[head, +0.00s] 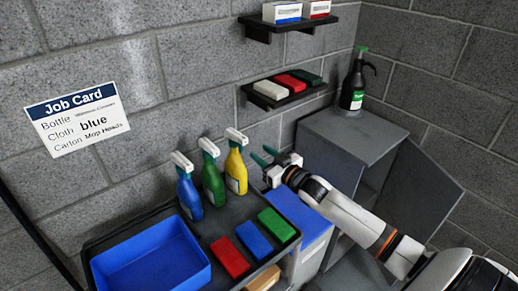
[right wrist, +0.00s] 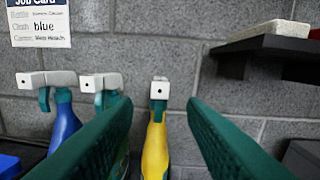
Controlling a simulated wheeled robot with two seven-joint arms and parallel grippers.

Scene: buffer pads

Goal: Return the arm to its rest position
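My right arm (head: 362,225) reaches in from the lower right of the head view. Its gripper (head: 264,155) is in the air just right of the yellow spray bottle (head: 236,170). In the right wrist view the two green fingers of my right gripper (right wrist: 160,108) stand apart with nothing between them. The yellow bottle (right wrist: 155,150) shows through the gap, farther off. My left gripper is in neither view.
A dark cart (head: 215,225) holds a blue bin (head: 150,262), spray bottles and folded cloths. A blue-topped box (head: 298,212) stands beside it. A grey cabinet (head: 355,130) with an open door (head: 425,185) stands right. Wall shelves (head: 283,98) are above.

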